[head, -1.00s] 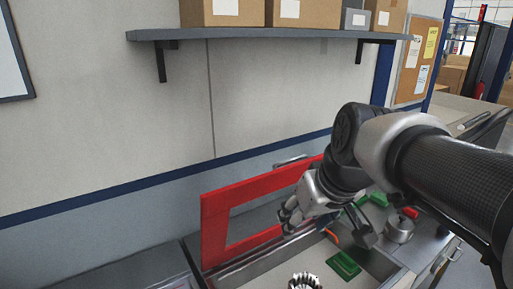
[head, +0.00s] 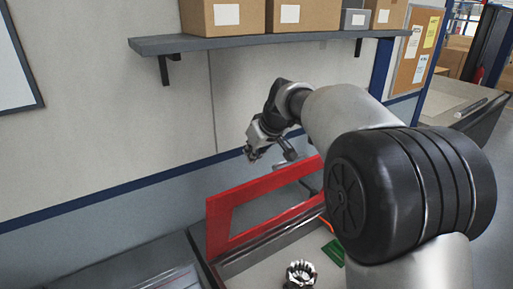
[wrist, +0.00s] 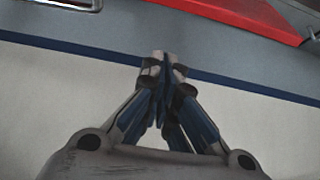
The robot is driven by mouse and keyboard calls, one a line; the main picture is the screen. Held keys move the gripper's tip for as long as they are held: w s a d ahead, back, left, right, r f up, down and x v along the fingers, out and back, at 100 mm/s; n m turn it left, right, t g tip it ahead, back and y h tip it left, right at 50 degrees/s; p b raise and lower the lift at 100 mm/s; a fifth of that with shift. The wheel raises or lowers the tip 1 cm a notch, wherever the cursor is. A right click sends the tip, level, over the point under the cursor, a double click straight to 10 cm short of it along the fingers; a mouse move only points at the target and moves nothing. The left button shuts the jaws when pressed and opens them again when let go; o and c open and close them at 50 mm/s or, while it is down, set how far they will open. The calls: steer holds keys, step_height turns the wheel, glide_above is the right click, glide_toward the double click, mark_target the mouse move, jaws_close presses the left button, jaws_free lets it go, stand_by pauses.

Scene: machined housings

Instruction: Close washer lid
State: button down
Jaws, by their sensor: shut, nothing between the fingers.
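The washer lid is a red frame (head: 235,228) with an open middle, standing raised at the back of the washer (head: 225,270) in the head view. Its red edge also shows at the top right of the wrist view (wrist: 255,12). My gripper (head: 252,155) is above and behind the lid's top edge, close to the wall, and apart from the lid. In the wrist view its fingertips (wrist: 163,62) are together with nothing between them. My arm hides the right end of the lid and part of the washer.
A silver toothed part (head: 300,273) and a green piece (head: 334,251) lie in the washer. A shelf (head: 270,38) with several boxes hangs on the wall above. The wall is close behind the lid. A metal handle (wrist: 75,4) shows in the wrist view.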

steer(key=f, duration=0.3)
steer(key=s+f, duration=0.1)
steer(key=shift+d+f, duration=0.35)
steer(key=shift+w+f, duration=0.1)
steer(key=shift+b, duration=0.3)
